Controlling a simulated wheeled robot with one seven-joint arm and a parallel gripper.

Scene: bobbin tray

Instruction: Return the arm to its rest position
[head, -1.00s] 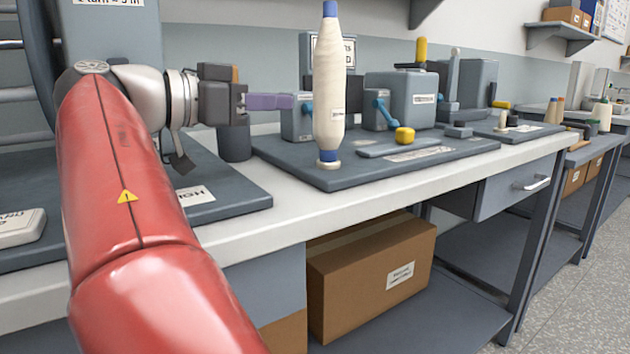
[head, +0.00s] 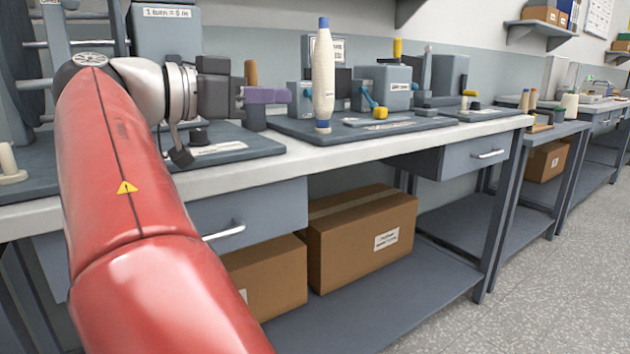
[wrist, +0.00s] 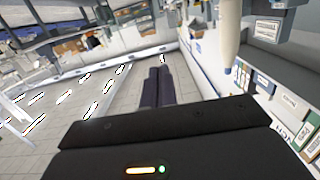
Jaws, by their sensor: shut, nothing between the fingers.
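My gripper (head: 286,96) shows in the head view at the end of my red arm, pointing right at about bench-top height. Its purple fingers are together with nothing between them. In the wrist view the fingers (wrist: 159,74) also lie side by side, shut and empty. A cream thread bobbin (head: 323,80) with blue ends stands upright on a dark grey board (head: 290,128), to the right of the fingertips in the picture. A cream cone-shaped thing (wrist: 230,40) hangs into the top right of the wrist view, apart from the fingers.
The white-topped bench (head: 340,155) runs along the wall. A grey machine (head: 385,90) and a yellow knob (head: 380,113) are on the board. A brown stub (head: 251,73) shows behind the fingers. Cardboard boxes (head: 345,240) sit on the lower shelf. Open floor (head: 540,270) lies at right.

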